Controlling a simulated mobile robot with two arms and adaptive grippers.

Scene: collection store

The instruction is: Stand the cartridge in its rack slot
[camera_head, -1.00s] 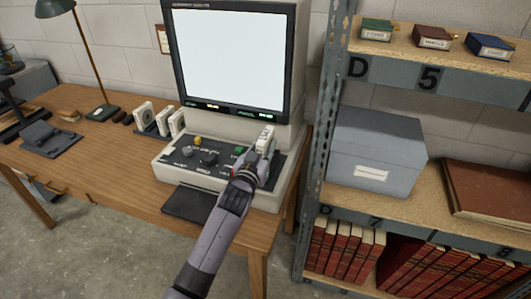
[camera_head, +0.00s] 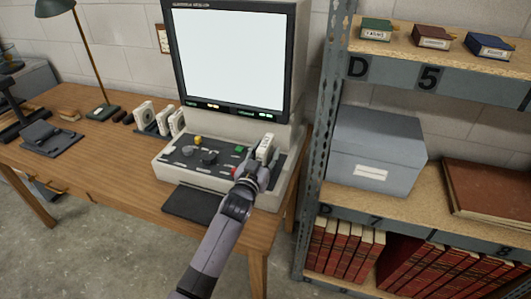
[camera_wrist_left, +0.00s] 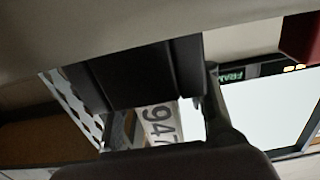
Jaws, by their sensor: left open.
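A white cartridge (camera_head: 265,146) stands upright at the right side of the reader's control panel. My left gripper (camera_head: 257,168) is open just in front of it, close to its near end; I cannot tell whether they touch. In the left wrist view a white label reading 947 (camera_wrist_left: 159,125) shows between the dark gripper parts (camera_wrist_left: 165,105), partly covered by them. The rack (camera_head: 151,131) stands on the wooden desk left of the reader, with several white cartridges (camera_head: 144,114) upright in it. Its slots are too small to make out clearly. My right gripper is out of view.
The reader has a large lit screen (camera_head: 228,57) behind the panel (camera_head: 205,155). A desk lamp (camera_head: 102,111) and a dark device (camera_head: 50,138) stand to the left. A metal shelf (camera_head: 325,120) rises close on the right. The desk front (camera_head: 120,165) left of the reader is clear.

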